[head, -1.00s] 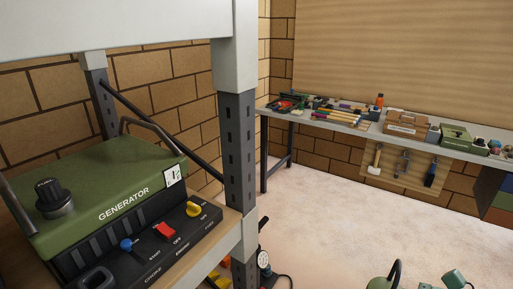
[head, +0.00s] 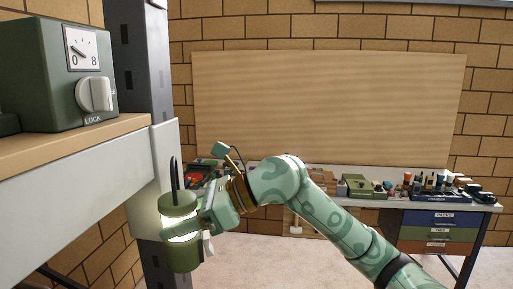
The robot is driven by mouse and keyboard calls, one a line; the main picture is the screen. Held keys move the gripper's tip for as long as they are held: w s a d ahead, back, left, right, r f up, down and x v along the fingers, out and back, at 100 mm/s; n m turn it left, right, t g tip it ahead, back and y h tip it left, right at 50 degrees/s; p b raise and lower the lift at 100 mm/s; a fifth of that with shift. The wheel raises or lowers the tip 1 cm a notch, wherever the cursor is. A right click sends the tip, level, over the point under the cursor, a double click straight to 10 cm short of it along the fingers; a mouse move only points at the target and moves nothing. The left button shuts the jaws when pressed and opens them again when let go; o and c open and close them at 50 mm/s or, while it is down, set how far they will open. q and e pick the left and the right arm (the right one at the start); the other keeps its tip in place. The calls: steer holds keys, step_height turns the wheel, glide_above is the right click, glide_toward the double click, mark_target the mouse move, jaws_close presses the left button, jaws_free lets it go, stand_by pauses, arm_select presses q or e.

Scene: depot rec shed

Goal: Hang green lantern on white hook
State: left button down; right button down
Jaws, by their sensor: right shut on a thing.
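The green lantern (head: 181,258) is upright at the lower middle left, with a black loop handle above its cap and a glowing pale band. My right gripper (head: 192,228) is shut on it around the body, from the right. The lantern is in front of the grey rack post (head: 143,60); I cannot tell whether they touch. A small white piece (head: 208,246) shows just under the gripper; I cannot tell whether it is the white hook. No hook shows clearly. My left gripper is out of view.
A shelf (head: 70,145) with a green box with a dial and LOCK knob (head: 95,95) fills the left. A cluttered workbench (head: 480,207) with drawers stands along the back wall under a bare wooden board (head: 330,105). Floor shows at the lower right.

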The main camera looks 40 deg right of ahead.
steer(key=s+d+r+m+t+h+p, duration=0.2)
steer(key=d+r+p, duration=0.25)
steer(key=r, duration=0.65)
steer(key=s+d+r+m+t+h+p, duration=0.1)
steer(key=d+r+m+h+p, duration=0.3)
steer(key=r, duration=0.7)
steer(key=s+d+r+m+t+h+p, duration=0.1)
steer(key=s+d+r+t+p, duration=0.3)
steer(key=r, duration=0.6)
steer(key=w+a+f+g, duration=0.2)
steer(key=w+a, duration=0.4)
steer(key=w, duration=0.5)
steer(key=shift+a+b, duration=0.15)
steer(key=shift+b, duration=0.2)
steer(key=c, duration=0.7)
jaws_free()
steer(key=shift+o, duration=1)
steer(key=shift+f, duration=0.15)
steer(key=shift+s, duration=0.1)
